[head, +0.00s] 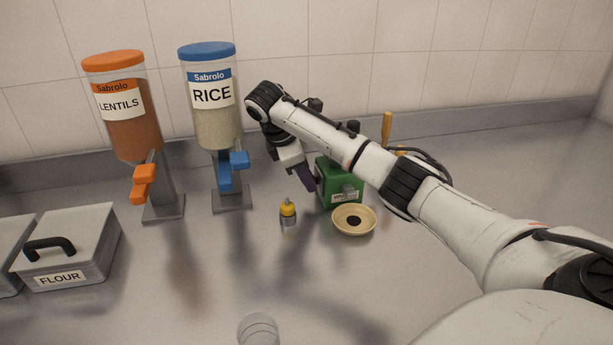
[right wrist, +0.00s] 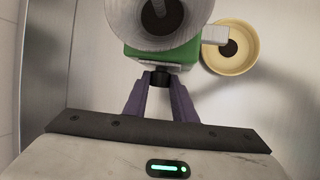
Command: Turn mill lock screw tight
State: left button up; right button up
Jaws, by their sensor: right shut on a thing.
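The green mill (head: 338,183) stands on the steel counter in the head view, partly hidden behind my right arm. In the right wrist view, the mill's green body (right wrist: 130,55) lies under a round grey hopper (right wrist: 125,20). A dark lock screw (right wrist: 160,78) sticks out of the mill's side facing my gripper. My right gripper (head: 311,184) is at the mill's left side. Its purple fingers (right wrist: 159,86) are shut on the lock screw's dark head. Whether the screw is tight cannot be seen. My left gripper is not in view.
A cream bowl (head: 367,222) with a dark centre sits before the mill. A small yellow-topped container (head: 288,214) stands to its left. Rice (head: 213,125) and lentils (head: 134,130) dispensers stand further left. A flour box (head: 75,250) is at far left. The front counter is mostly clear.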

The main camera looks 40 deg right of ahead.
jog(key=shift+s+a+f+m+t+h, duration=0.1)
jog(key=shift+s+m+t+h, duration=0.2)
jog(key=shift+t+h, duration=0.55)
jog(key=t, duration=0.1)
jog(key=t+h, duration=0.1)
jog(key=m+t, duration=0.1)
jog(key=shift+s+a+f+t+h, duration=0.25)
jog(key=shift+f+t+h, duration=0.1)
jog(key=shift+s+f+m+t+h+b, duration=0.1)
jog(key=shift+f+m+t+h+b, duration=0.2)
jog(key=shift+t+h+b, duration=0.55)
jog(key=shift+f+t+h+b, duration=0.1)
jog(key=shift+t+h+b, duration=0.35)
jog(key=shift+t+b, duration=0.2)
jog(key=shift+s+m+t+b, duration=0.1)
jog(key=shift+m+t+b, duration=0.2)
jog(key=shift+m+t, duration=0.1)
jog(key=shift+h, duration=0.3)
